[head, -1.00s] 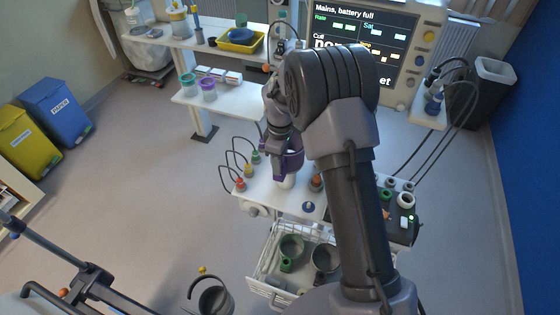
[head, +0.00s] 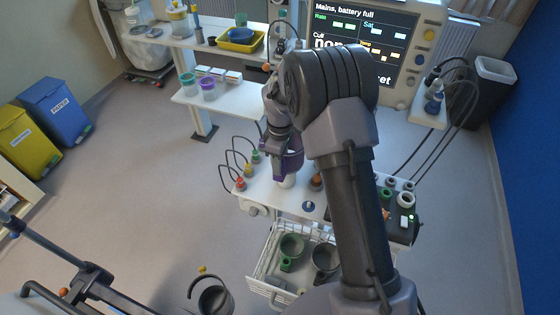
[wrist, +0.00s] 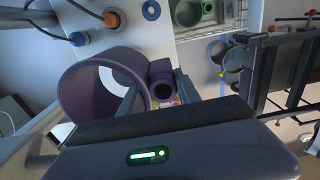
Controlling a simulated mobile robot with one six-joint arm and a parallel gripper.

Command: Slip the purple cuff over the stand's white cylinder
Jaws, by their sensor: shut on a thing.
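The purple cuff (head: 291,161) is a wide open ring, and my gripper (wrist: 158,100) is shut on the small purple block (wrist: 162,70) at its side. In the wrist view the ring (wrist: 80,108) fills the left middle, and a white surface shows through its opening. In the head view the stand's white cylinder (head: 286,182) shows just below the cuff, on the white tabletop (head: 262,197). Its upper part is hidden by the cuff and my gripper. I cannot tell whether the cuff is around its top or just above it.
Red, yellow and green cabled plugs (head: 247,171) stand left of the cylinder, with an orange-brown post (head: 316,182) close on its right. A wire basket (head: 262,262) with green and dark cuffs is below. A monitor (head: 365,50) and shelf (head: 228,100) stand behind.

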